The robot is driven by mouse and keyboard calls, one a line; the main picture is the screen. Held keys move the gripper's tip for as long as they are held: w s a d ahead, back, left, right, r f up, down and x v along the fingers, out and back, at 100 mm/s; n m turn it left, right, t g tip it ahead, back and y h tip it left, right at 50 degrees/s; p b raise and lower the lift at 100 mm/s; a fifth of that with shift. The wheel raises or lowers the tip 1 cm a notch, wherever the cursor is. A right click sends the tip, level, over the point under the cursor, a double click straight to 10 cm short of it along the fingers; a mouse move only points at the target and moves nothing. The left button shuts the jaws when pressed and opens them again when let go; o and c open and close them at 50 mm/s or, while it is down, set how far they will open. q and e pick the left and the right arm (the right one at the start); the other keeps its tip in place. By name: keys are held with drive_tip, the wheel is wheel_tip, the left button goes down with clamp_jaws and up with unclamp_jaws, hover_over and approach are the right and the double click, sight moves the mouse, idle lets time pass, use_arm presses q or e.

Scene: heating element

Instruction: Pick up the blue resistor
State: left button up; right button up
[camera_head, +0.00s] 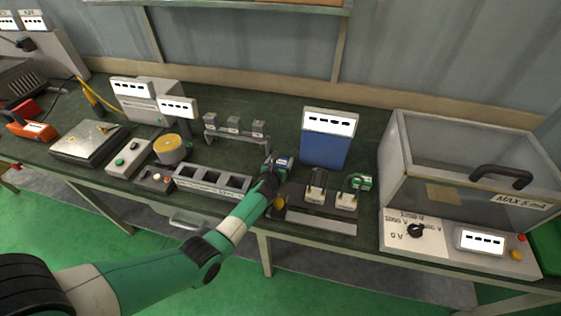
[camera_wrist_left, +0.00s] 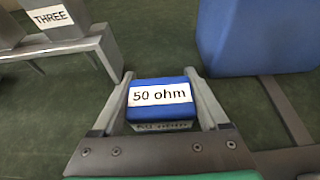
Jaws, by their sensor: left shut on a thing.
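The blue resistor (camera_wrist_left: 160,84) is a small block with a white "50 ohm" label, between the two fingers of my left gripper (camera_wrist_left: 163,98) in the left wrist view. The fingers are shut on its sides. A second, darker label shows on its lower face, partly cut off by the gripper's palm. In the head view the blue resistor (camera_head: 281,160) shows at the tip of my left gripper (camera_head: 276,166), in front of the blue meter. My arm hides part of the table there. My right gripper is in neither view.
A blue meter (camera_head: 323,151) stands just right of the gripper. A rack (camera_head: 238,139) with several small labelled blocks is to the left, behind a grey slotted tray (camera_head: 212,189). Two plug-like units (camera_head: 317,183) stand at right, and a large clear-sided box (camera_head: 455,165) beyond.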

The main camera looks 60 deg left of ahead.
use_arm(q)
wheel_tip(320, 180, up, 4)
drive_tip(key=shift+f+p, duration=0.2)
drive_tip(key=shift+p, duration=1.05)
drive_tip(key=w+r+p+v, duration=0.1)
drive_tip(key=r+p+v, duration=0.1)
drive_tip(key=p+v, duration=0.7)
drive_tip(key=v, duration=0.7)
drive_tip(key=shift+r, duration=0.35)
drive_tip(key=shift+w, duration=0.15)
